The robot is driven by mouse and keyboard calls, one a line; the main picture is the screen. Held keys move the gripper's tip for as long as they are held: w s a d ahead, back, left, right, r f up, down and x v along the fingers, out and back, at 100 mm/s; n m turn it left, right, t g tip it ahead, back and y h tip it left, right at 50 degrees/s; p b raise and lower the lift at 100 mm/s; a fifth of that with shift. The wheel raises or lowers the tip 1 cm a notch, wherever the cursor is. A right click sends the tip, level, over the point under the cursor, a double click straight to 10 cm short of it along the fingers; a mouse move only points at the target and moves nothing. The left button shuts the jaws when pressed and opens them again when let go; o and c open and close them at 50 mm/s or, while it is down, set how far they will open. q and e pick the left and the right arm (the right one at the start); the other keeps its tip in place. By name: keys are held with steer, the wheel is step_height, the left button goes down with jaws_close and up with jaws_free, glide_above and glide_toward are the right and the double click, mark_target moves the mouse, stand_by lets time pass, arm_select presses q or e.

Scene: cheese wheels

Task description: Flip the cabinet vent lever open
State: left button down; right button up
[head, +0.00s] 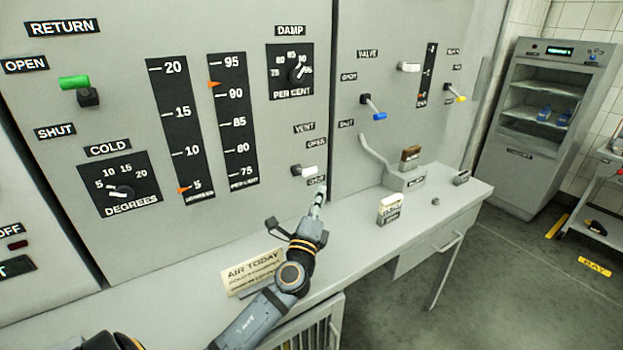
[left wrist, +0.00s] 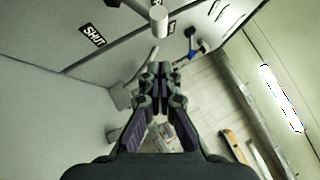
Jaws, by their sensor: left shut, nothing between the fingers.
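The vent lever (head: 308,170) has a white handle on a dark pivot and sticks out of the grey cabinet panel, under the VENT and OPEN labels. It points to the right, just above the SHUT label (head: 316,181). In the left wrist view the white lever (left wrist: 159,20) is at the top middle, with a SHUT label (left wrist: 92,36) to its left. My left gripper (head: 319,194) is shut and empty, just below the lever and apart from it; its fingers show in the left wrist view (left wrist: 159,68). My right gripper is not in view.
The counter below holds an AIR TODAY sign (head: 252,272), a small card box (head: 389,208) and a grey block with a brown piece (head: 410,157). A green-handled lever (head: 74,83) and a blue-tipped lever (head: 379,116) are farther off. A grey rack (head: 531,170) stands at right.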

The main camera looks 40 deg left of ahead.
mark_target(314, 168)
arm_select(q)
steer(key=a+r, duration=0.1)
steer(key=w+a+p, duration=0.1)
steer(key=a, duration=0.1)
steer(key=shift+r, duration=0.35)
step_height(314, 168, up, 2)
steer(key=n+g+p, duration=0.1)
steer(key=n+p, duration=0.1)
steer(key=p, duration=0.4)
steer(key=shift+a+g, duration=0.15)
steer(key=shift+g, duration=0.15)
